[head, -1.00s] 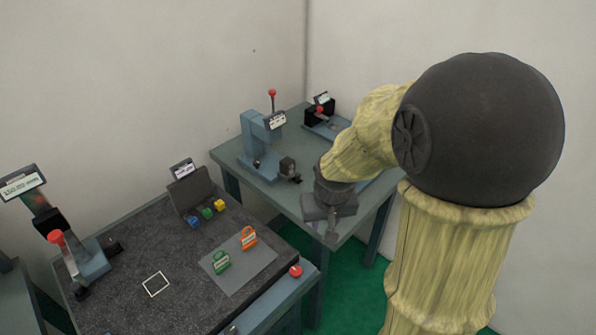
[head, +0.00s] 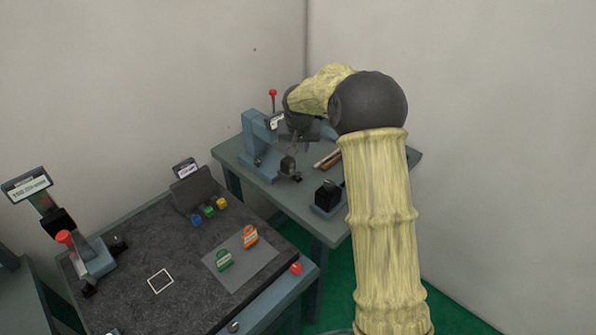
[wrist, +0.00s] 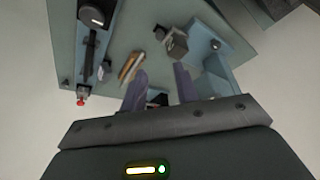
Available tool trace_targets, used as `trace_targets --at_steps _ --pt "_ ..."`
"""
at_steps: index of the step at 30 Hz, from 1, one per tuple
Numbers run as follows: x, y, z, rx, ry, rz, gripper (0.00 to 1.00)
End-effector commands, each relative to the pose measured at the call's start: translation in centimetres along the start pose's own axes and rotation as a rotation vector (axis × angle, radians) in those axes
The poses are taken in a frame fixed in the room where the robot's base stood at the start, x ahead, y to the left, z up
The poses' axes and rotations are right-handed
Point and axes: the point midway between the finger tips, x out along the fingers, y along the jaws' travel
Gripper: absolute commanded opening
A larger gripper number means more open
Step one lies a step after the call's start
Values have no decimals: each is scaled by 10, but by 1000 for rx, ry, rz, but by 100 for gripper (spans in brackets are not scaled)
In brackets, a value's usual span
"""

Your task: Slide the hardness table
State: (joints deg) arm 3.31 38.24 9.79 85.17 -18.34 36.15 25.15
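A blue bench tester (head: 257,140) with a red-knobbed lever and a small display stands on the back table. I take it for the hardness tester. A dark block (head: 288,165) sits at the front of its base; which part is the sliding table I cannot tell. In the wrist view the tester's blue body (wrist: 214,62) is at upper right and the dark block (wrist: 176,42) is just beyond my fingers. My gripper (wrist: 160,74) is open, with nothing between its fingers. In the head view my gripper (head: 299,143) is above the table beside the tester, partly hidden by my arm.
Brownish bars (head: 328,160) lie on the back table (head: 275,190) near a black device (head: 327,195).

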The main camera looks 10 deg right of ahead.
Motion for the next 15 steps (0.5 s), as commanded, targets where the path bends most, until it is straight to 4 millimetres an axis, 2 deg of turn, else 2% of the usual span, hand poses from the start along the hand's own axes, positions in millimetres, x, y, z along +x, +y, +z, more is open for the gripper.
trace_targets --at_steps 5,8,15 --pt "4 0 0 0 -1 0 30" --pt "14 0 0 0 -3 0 30" --pt "50 0 0 0 -4 0 30"
